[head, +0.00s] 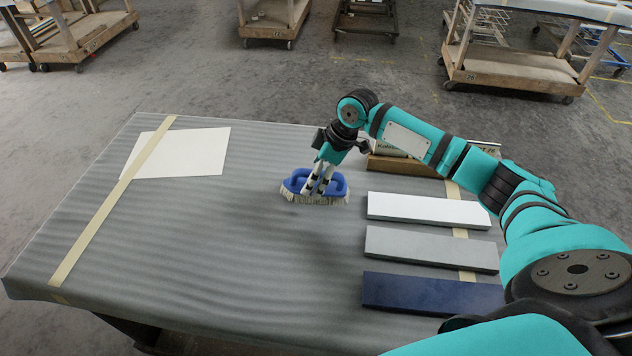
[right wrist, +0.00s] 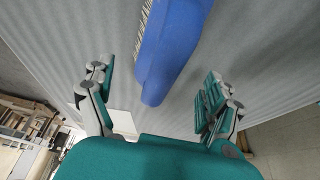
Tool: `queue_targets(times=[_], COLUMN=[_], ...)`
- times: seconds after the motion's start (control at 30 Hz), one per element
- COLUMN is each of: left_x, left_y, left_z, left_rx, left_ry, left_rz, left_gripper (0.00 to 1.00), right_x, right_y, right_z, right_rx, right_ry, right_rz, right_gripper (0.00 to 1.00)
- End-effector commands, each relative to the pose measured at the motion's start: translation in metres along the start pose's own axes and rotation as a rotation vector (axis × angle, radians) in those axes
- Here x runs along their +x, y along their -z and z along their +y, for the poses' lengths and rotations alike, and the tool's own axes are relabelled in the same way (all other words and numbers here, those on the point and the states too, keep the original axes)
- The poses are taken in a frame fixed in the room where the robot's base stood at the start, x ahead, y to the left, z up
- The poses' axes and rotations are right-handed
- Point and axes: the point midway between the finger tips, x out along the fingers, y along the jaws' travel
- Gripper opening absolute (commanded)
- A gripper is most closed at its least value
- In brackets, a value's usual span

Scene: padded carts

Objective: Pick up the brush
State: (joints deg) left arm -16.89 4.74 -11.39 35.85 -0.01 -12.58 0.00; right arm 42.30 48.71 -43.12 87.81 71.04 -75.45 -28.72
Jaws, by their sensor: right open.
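The blue brush (head: 297,184) with pale bristles lies on the grey padded cart top (head: 210,240), near its middle, bristles down. My right gripper (head: 318,188) reaches down at the brush, its fingers in front of the blue handle in the head view. In the right wrist view the blue brush (right wrist: 174,45) shows between the two spread fingers of my right gripper (right wrist: 155,95), with a gap on each side. The jaws are open and hold nothing. The fingers hide part of the handle in the head view. My left gripper is not in view.
White (head: 425,209), grey (head: 425,246) and dark blue (head: 425,293) boards lie at the right of the cart, under my right arm. A brown box (head: 400,166) stands behind them. A white sheet (head: 195,152) lies at the back left. The left half is mostly clear.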

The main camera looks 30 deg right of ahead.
Motion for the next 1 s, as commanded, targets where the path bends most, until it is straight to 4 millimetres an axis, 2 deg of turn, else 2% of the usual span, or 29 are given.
queue_targets(times=[0.13, 0.3, 0.57, 1.0], left_x=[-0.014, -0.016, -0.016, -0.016], left_y=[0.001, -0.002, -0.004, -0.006], left_z=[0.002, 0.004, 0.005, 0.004], left_rx=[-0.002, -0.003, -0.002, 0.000], left_ry=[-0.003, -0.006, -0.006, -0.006], left_rz=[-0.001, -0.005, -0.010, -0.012], left_gripper=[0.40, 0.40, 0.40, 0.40], right_x=[0.020, 0.041, 0.045, 0.044], right_y=[0.004, 0.003, 0.002, 0.002], right_z=[0.000, 0.001, 0.001, 0.001], right_rx=[0.001, -0.001, -0.001, -0.001], right_ry=[0.003, 0.000, -0.001, -0.001], right_rz=[-0.001, 0.000, 0.000, 0.000], right_gripper=[0.87, 0.87, 0.87, 0.31])
